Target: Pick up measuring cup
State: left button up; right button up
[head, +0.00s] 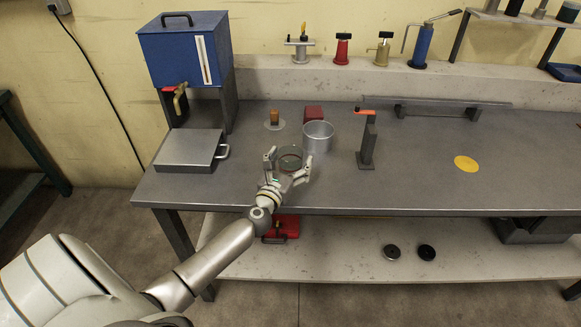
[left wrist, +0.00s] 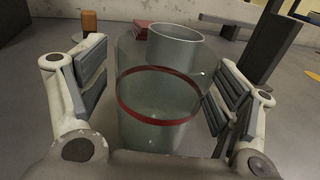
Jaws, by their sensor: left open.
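The measuring cup looks like a clear, see-through vessel (head: 290,153) near the front of the bench; in the left wrist view it is a clear cup (left wrist: 160,123) with a red band. My left gripper (head: 288,161) is open, with one finger on each side of the cup. In the left wrist view the fingers (left wrist: 160,95) stand apart around it, and I see a gap on the left; contact on the right is hard to tell. The cup stands upright. My right gripper is not in view.
A metal pot (head: 318,138) stands just behind the cup, with a red block (head: 313,113) and an orange piece (head: 274,118) beyond. An upright post with an orange handle (head: 367,140) is to the right. A grey flat box (head: 188,151) lies left.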

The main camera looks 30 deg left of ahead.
pick_arm(q)
jog(key=c, duration=1.1)
jog(key=shift+r, duration=0.1)
